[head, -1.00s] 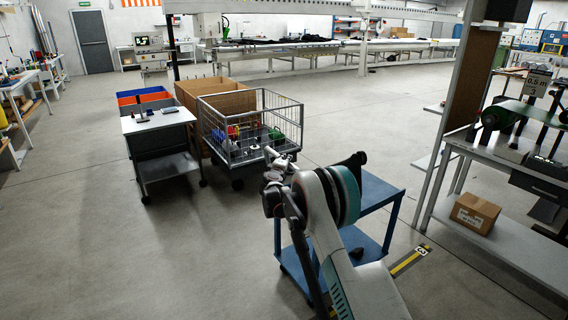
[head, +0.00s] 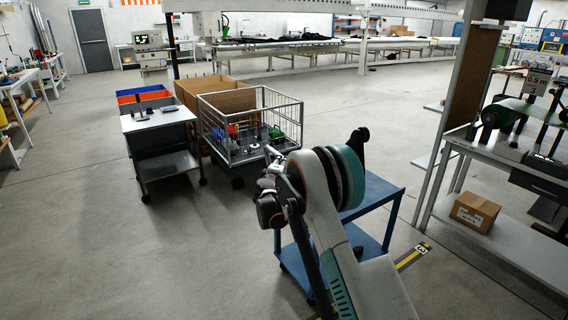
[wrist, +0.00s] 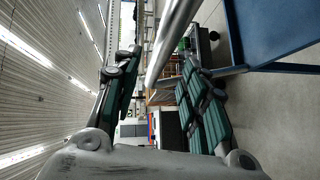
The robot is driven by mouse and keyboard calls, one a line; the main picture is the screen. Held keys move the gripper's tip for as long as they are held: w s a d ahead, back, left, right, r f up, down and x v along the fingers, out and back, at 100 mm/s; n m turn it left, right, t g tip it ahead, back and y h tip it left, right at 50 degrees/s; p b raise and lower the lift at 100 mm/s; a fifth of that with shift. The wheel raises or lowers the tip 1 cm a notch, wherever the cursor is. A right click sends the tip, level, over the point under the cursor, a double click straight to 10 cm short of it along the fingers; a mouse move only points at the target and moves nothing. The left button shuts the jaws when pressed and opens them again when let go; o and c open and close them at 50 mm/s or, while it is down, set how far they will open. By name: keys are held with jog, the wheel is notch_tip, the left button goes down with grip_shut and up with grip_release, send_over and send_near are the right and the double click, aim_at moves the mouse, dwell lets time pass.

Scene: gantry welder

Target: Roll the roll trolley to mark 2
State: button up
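A blue trolley (head: 372,192), which I take to be the roll trolley, stands partly hidden behind my arm in the head view. Its blue deck (wrist: 275,30) shows at the upper right in the wrist view. My gripper (wrist: 160,68) has its two green-padded fingers spread apart. A shiny metal bar (wrist: 172,45) crosses the view between and beyond the fingers; I cannot tell whether they touch it. In the head view my gripper (head: 268,182) is at the trolley's left side, small and partly hidden.
A wire cage cart (head: 250,125) and a grey table cart (head: 160,140) stand beyond, to the left. A workbench (head: 500,235) with a cardboard box (head: 474,212) is close on the right. The floor at left and centre back is clear.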

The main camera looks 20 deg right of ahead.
jog(key=shift+v, duration=2.5)
jog(key=s+d+r+m+g+y, duration=0.1)
jog(key=s+r+m+g, duration=0.15)
jog(key=s+r, duration=0.75)
jog(key=s+d+r+m+g+y, duration=0.15)
jog(key=s+r+m, duration=0.35)
jog(key=s, duration=0.9)
jog(key=s+a+f+m+g+y, duration=0.1)
jog(key=s+a, duration=0.1)
jog(key=s, duration=0.9)
jog(key=s+a+f+m+g+y, duration=0.1)
jog(key=s+a+f+y, duration=0.1)
jog(key=s, duration=0.9)
jog(key=s+a+f+m+g+y, duration=0.1)
jog(key=s+a, duration=0.3)
jog(key=s, duration=0.6)
jog(key=shift+s+f+y, duration=0.4)
jog(key=shift+y, duration=0.15)
jog(key=shift+a, duration=0.15)
